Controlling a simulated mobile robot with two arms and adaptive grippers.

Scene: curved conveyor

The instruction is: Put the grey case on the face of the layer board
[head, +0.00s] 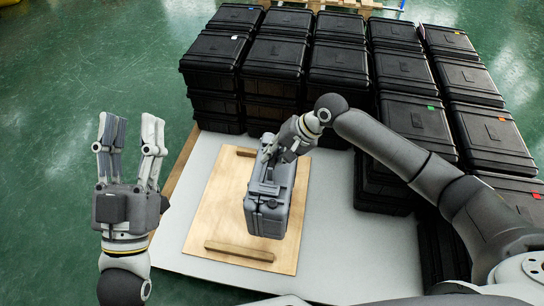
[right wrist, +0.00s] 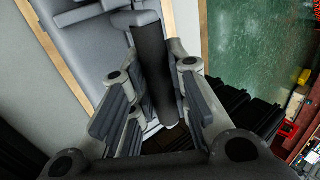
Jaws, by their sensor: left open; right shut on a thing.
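The grey case (head: 268,205) is over the right part of the wooden layer board (head: 215,205) in the head view. My right gripper (head: 274,150) is shut on the case's handle. In the right wrist view, the fingers (right wrist: 155,105) are on both sides of the dark handle (right wrist: 152,70), with the grey case body (right wrist: 85,45) beyond. I cannot tell whether the case's underside touches the board. My left gripper (head: 131,140) is open and empty, fingers up, left of the board.
The board has a wooden batten (head: 239,251) near its front edge and lies on a pale grey sheet (head: 350,240). Stacks of black cases (head: 270,55) stand behind, and more (head: 490,135) stand at right. Green floor (head: 80,60) is clear at left.

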